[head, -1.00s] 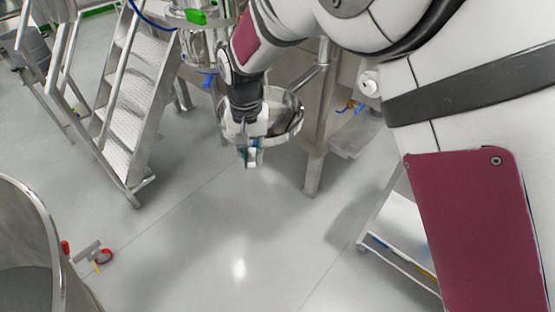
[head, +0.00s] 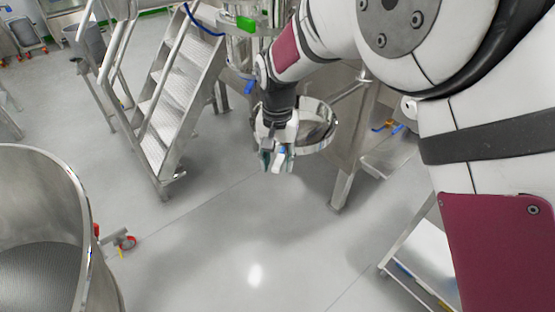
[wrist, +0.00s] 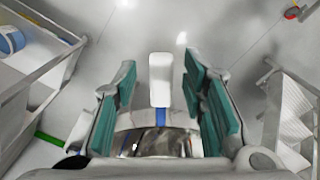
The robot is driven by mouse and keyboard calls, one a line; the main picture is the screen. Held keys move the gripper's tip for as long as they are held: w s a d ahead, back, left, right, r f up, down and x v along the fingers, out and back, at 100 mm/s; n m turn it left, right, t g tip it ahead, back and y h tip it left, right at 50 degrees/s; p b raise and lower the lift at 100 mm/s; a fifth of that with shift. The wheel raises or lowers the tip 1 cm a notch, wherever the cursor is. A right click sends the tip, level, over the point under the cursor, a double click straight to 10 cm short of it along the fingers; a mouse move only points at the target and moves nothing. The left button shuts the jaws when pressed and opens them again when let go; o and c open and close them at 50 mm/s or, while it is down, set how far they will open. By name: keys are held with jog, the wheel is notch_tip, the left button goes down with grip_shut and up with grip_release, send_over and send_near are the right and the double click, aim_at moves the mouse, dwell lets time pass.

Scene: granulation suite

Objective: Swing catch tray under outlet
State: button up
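The catch tray is a round, shallow steel pan (head: 325,146) in the head view, beside the steel frame. My gripper (head: 276,163) is in front of its left side and hides part of it. In the wrist view the tray's curved steel rim (wrist: 150,145) shows low between the fingers. A white tab-like handle (wrist: 160,78) with a blue strip stands out from it. My gripper (wrist: 158,85) is open, with a teal-padded finger on each side of the handle and a visible gap to both. The outlet itself is not clearly seen; steel vessel parts (head: 240,50) are above.
Steel steps (head: 165,110) stand left of the arm. A large open steel drum (head: 85,225) is at the lower left, with a red-wheeled caster (head: 126,242) beside it. A low white-topped cart (head: 425,255) is at the right. The floor between is clear.

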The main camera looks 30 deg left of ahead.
notch_tip(320, 180, up, 12)
dwell(0.6)
